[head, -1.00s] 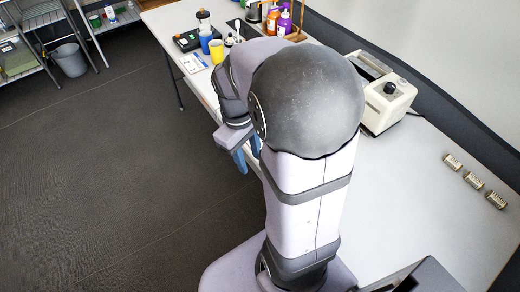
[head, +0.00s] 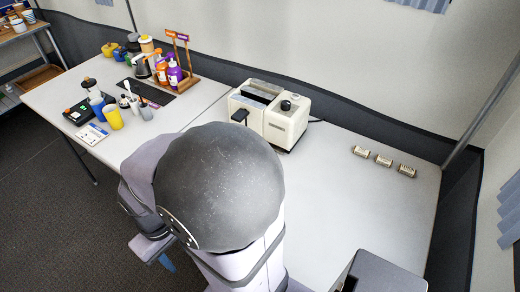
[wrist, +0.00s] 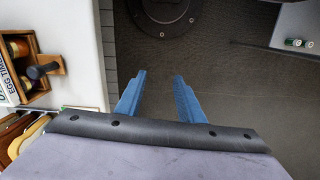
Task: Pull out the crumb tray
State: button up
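A cream toaster (head: 272,112) with a dark slot on top, a black lever and a black knob stands on the white table near the back wall. I cannot make out the crumb tray in these views. My gripper (wrist: 158,85) shows in the wrist view with its two blue fingers apart and nothing between them. It points down over the dark floor beside the table's front edge. In the head view my arm hides most of the gripper, and only a blue fingertip (head: 167,262) shows, well to the lower left of the toaster.
Three small labelled blocks (head: 383,160) sit in a row right of the toaster. Cups (head: 113,118), bottles (head: 174,76) and a wooden stand (head: 187,84) crowd the table's left part. The tabletop (head: 335,205) in front of the blocks is clear.

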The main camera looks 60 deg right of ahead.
jog(key=w+d+r+n+g+h+p, duration=0.1)
jog(key=w+d+r+n+p, duration=0.3)
jog(key=d, duration=0.5)
jog(key=w+d+r+n+g+h+p, duration=0.1)
jog(key=w+d+r+n+p, duration=0.1)
jog(key=w+d+r+p, duration=0.6)
jog(key=s+d+f+n+h+b, duration=0.1)
jog(key=s+d+f+n, duration=0.2)
jog(key=d, duration=0.8)
jog(key=s+d+f+n+b, duration=0.15)
jog(key=s+d, duration=0.35)
jog(key=d, duration=0.5)
jog(key=shift+m+g, duration=0.25)
jog(key=shift+g, duration=0.15)
jog(key=shift+p+x, duration=1.15)
jog(key=shift+x, duration=2.8)
jog(key=shift+a, duration=0.1)
